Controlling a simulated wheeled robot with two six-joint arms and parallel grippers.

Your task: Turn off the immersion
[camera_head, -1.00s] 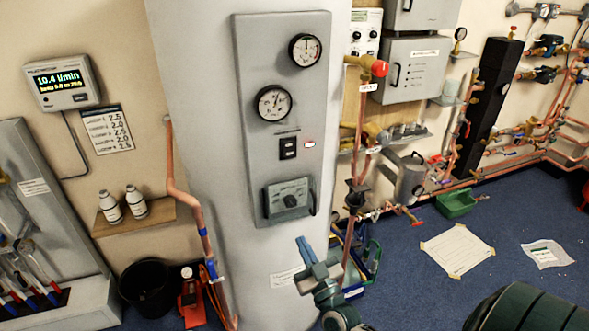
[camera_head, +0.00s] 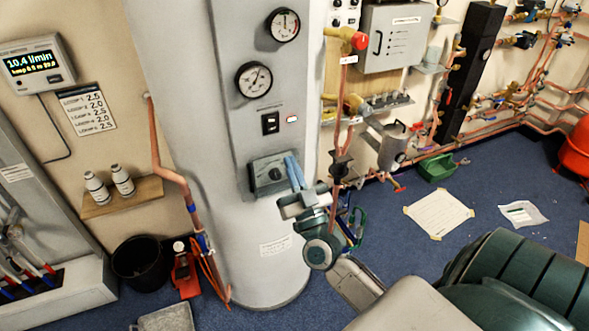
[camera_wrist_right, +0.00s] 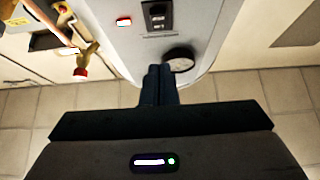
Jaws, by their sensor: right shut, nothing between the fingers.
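The grey control panel (camera_head: 226,100) is on the front of the tall pale cylinder (camera_head: 180,60). It carries a black rocker switch (camera_head: 270,123) with a small lit indicator (camera_head: 292,118) beside it. In the right wrist view the switch (camera_wrist_right: 157,17) and the indicator (camera_wrist_right: 124,22) show near the top. My right gripper (camera_head: 291,163) has blue fingers, shut and empty, pointing up below and slightly right of the switch, in front of the dial box. The fingers (camera_wrist_right: 160,78) appear apart from the switch. My left gripper is not in view.
A dial box (camera_head: 265,175) with a handle is low on the panel, partly behind my right fingers. Two round gauges (camera_head: 253,79) are above the switch. A copper pipe with a red-capped valve (camera_head: 360,41) stands close on the right.

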